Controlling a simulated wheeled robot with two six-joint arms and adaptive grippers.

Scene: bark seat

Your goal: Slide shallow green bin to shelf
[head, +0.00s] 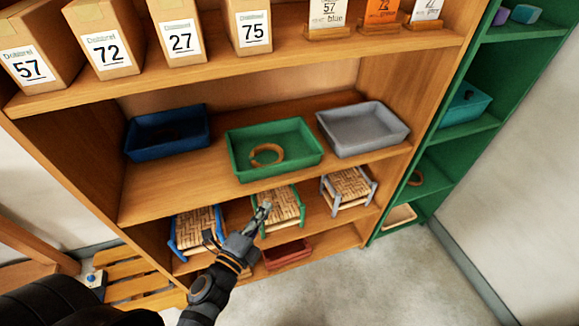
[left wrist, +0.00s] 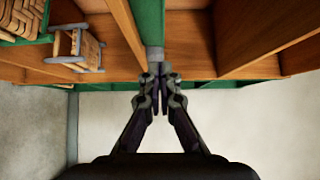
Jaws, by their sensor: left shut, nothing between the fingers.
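The shallow green bin (head: 290,166) sits on the middle shelf (head: 205,194), between a blue bin (head: 160,146) and a grey bin (head: 368,143). A brown ring (head: 267,154) lies inside it. My left gripper (head: 264,208) is below the green bin, in front of a green-framed woven stool (head: 287,206) on the lower shelf. Its fingers are closed together and empty, as the left wrist view also shows (left wrist: 160,80). I cannot tell whether the fingertips touch the stool. My right gripper is not in view.
A blue-framed stool (head: 196,230) and a grey-framed stool (head: 348,189) flank the green-framed one. A red tray (head: 286,254) lies lower down. Numbered boxes (head: 110,50) line the upper shelf. A green shelf unit (head: 459,157) stands at right. The floor (head: 390,275) in front is clear.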

